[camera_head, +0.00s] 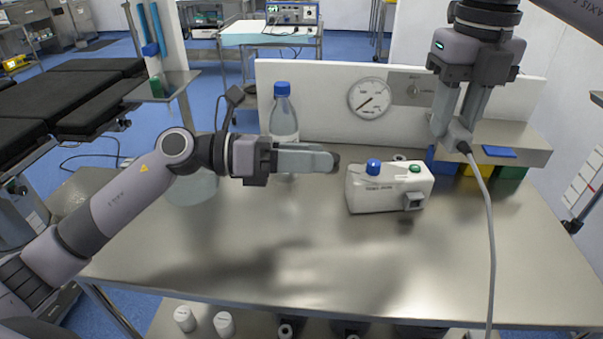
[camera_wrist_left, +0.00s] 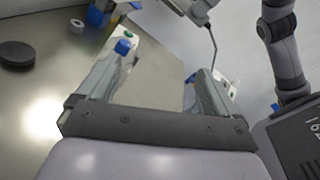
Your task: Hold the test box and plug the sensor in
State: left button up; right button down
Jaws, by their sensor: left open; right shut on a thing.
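The white test box (camera_head: 385,196) stands on the steel table, with a blue knob and a green button on top and a dark-edged socket on its front right. My left gripper (camera_head: 335,161) is open and empty, its fingertips just left of and above the box. In the left wrist view the box (camera_wrist_left: 130,60) shows partly behind one finger of my left gripper (camera_wrist_left: 152,78). My right gripper (camera_head: 455,125) points down, shut on the grey sensor plug (camera_head: 459,138), above and right of the box. Its cable (camera_head: 489,230) hangs down over the table.
A clear bottle with a blue cap (camera_head: 283,115) stands behind my left gripper. A panel with a round gauge (camera_head: 369,97) stands at the back. Coloured bins sit under the shelf at back right. The table (camera_head: 300,255) is clear in front.

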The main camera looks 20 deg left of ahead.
aim_at(349, 187)
pick_arm(q)
jog(key=w+f+m+y, duration=0.1)
jog(key=f, duration=0.1)
jog(key=w+a+f+m+y, duration=0.1)
jog(key=f+m, duration=0.1)
jog(key=w+a+f+m+y, duration=0.1)
jog(key=f, duration=0.1)
jog(key=shift+w+f+m+y, duration=0.25)
jog(key=shift+m+y, duration=0.05)
jog(key=shift+g, duration=0.3)
jog(key=x, duration=1.2)
jog(key=shift+f, duration=0.1)
